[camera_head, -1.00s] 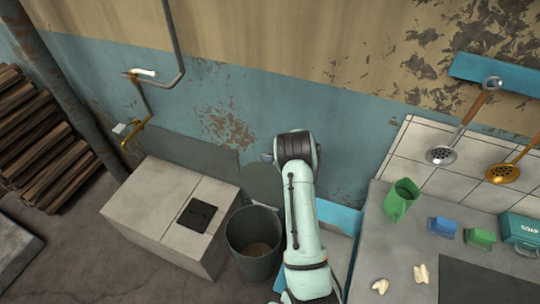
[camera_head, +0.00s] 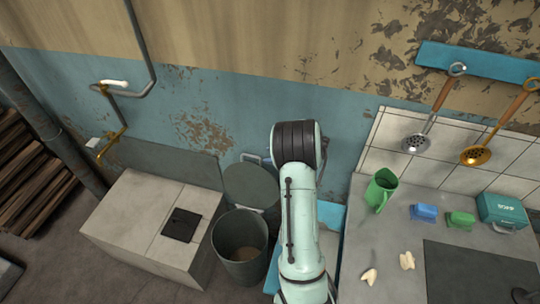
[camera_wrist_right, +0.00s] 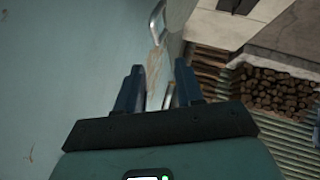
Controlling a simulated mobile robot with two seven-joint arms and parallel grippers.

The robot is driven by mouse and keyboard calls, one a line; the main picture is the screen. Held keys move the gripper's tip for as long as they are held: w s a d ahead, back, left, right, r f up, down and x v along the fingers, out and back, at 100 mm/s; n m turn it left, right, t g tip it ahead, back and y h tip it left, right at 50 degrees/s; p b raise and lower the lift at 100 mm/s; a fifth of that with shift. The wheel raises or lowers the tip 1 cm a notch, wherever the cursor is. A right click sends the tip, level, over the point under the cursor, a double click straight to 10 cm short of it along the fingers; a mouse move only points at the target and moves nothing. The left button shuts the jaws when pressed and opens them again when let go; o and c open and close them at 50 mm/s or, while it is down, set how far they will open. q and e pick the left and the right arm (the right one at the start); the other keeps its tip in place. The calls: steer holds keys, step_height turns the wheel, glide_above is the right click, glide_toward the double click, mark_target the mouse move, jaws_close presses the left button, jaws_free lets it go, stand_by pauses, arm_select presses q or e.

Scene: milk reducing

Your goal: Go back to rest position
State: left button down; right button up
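My right arm rises from the bottom middle of the head view, its dark wrist joint near the blue wall. In that view most of the right gripper is hidden behind the wrist. In the right wrist view, the right gripper (camera_wrist_right: 159,78) has its two dark fingers apart, with no object clearly held between them. The blue wall and a pale curved pipe show beyond the fingers. My left gripper is not in view.
A grey bin (camera_head: 240,248) and a round lid (camera_head: 250,188) are left of the arm. A stone block (camera_head: 140,225) stands farther left. A counter (camera_head: 385,240) at right holds a green jug (camera_head: 381,190), blue and green sponges and a soap box (camera_head: 502,211). Ladles hang above.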

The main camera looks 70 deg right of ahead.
steer(key=shift+w+f, duration=0.1)
steer(key=shift+w, duration=0.05)
steer(key=w+a+f+m+y, duration=0.1)
steer(key=w+a+f+m, duration=0.1)
steer(key=w+a+f, duration=0.35)
steer(key=w+a+f+m+y, duration=0.1)
steer(key=w+a+f, duration=0.2)
steer(key=a+f, duration=0.45)
steer(key=a+f+m+g+y, duration=0.15)
steer(key=a+f, duration=0.25)
steer(key=a, duration=0.5)
steer(key=a+f+m+g, duration=0.1)
steer(key=a+f+g, duration=0.1)
steer(key=a+f, duration=0.45)
steer(key=s+a+g+y, duration=0.1)
steer(key=s+a+g, duration=0.2)
steer(key=s+a, duration=0.4)
steer(key=s+a+f+m+g+y, duration=0.1)
steer(key=s+a+g, duration=0.3)
steer(key=a, duration=1.2)
steer(key=s+y, duration=0.1)
steer(key=s, duration=0.3)
steer(key=shift+f, duration=0.15)
steer(key=shift+s+d+m, duration=0.1)
steer(key=shift+m, duration=0.25)
